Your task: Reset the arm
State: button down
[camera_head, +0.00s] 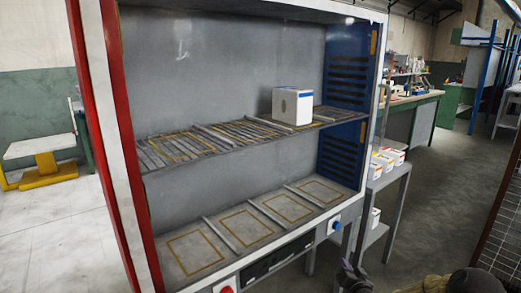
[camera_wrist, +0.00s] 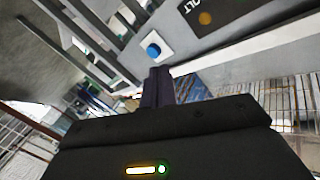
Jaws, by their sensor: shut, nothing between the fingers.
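My gripper (camera_wrist: 158,73) shows in the wrist view as two dark fingers held together, with nothing between them. The fingers point toward the machine's front panel, just below a round blue button (camera_wrist: 153,50) on a white plate. I cannot tell whether they touch the panel. In the head view my gripper (camera_head: 349,268) is a small dark shape at the bottom edge, below and to the right of the panel. The same blue button shows there (camera_head: 335,226). Most of my arm is outside the head view.
The foam press cabinet (camera_head: 121,150) has a slatted upper shelf with a white box (camera_head: 292,105) and an empty lower shelf with yellow-outlined bays (camera_head: 247,226). A red button (camera_head: 226,289) is at the panel's left. A grey side table (camera_head: 395,178) holds several small boxes. Floor at right is open.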

jog(key=s+a+r+n+g+y, duration=0.1)
jog(key=s+a+r+n+g, duration=0.3)
jog(key=s+a+g, duration=0.5)
jog(key=s+a+r+g+h, duration=0.1)
jog(key=s+a+r+g, duration=0.15)
jog(key=s, duration=0.65)
jog(key=s+a+r+n+g, duration=0.1)
jog(key=s+r, duration=0.2)
jog(key=s, duration=0.6)
jog(key=s+a+r+g+h, duration=0.1)
jog(key=s+a+r+g, duration=0.15)
jog(key=s, duration=0.65)
notch_tip(320, 180, up, 30)
jog(key=p, duration=2.9)
jog(key=shift+w+d+f+t, duration=0.25)
jog(key=shift+w+d+t, duration=0.05)
jog(key=shift+w+t, duration=0.1)
